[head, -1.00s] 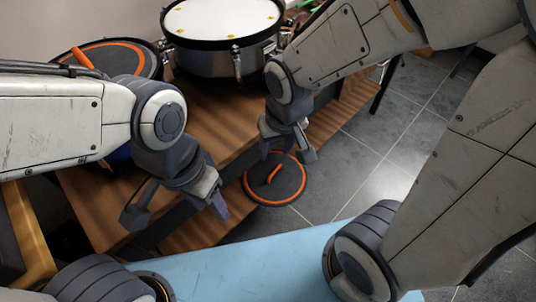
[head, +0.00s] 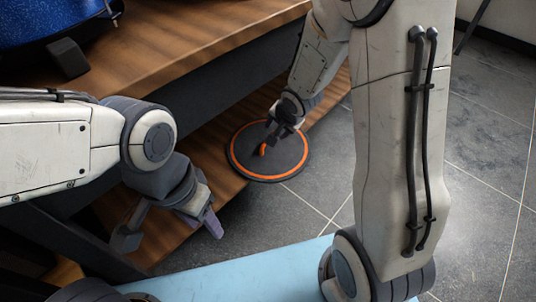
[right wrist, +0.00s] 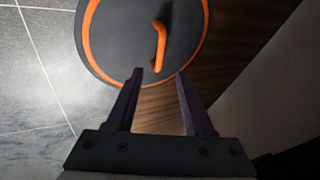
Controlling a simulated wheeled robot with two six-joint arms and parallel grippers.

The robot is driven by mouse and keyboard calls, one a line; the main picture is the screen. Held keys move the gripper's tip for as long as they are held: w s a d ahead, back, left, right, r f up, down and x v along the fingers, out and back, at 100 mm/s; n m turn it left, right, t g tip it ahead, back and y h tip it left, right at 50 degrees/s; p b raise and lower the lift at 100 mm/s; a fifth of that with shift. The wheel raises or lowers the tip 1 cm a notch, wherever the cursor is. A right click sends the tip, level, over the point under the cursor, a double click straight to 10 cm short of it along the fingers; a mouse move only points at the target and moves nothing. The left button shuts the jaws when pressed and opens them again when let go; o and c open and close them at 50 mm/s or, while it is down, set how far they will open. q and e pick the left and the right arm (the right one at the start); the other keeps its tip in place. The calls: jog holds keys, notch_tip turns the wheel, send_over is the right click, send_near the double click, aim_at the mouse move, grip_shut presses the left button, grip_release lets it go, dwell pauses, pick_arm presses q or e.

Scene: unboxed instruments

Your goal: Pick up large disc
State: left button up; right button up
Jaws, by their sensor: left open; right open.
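The large disc (head: 290,160) is dark with an orange ring near its rim and an orange handle (head: 263,149) on top. It lies flat on the lower wooden shelf, partly past the shelf's edge over the floor. My right gripper (head: 272,143) is open close above the disc by the handle and hides part of it. In the right wrist view the disc (right wrist: 120,40) lies beyond the two open fingers (right wrist: 158,76), and the bent handle (right wrist: 159,42) is just ahead of the fingertips. My left gripper (head: 170,232) is open and empty, in front of the bench at left.
The wooden bench top (head: 180,45) stands above the lower shelf (head: 150,220). A blue drum (head: 40,22) is at the upper left. Grey floor tiles (head: 490,150) are free at right. A light blue surface (head: 240,272) lies at the front.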

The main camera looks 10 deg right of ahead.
jog(key=b, duration=0.7)
send_over(270, 148)
notch_tip(270, 148, down, 9)
jog(key=shift+s+r, duration=0.1)
jog(key=shift+s, duration=0.05)
jog(key=shift+w, duration=0.2)
grip_shut()
jog(key=shift+d, duration=0.1)
dwell(0.5)
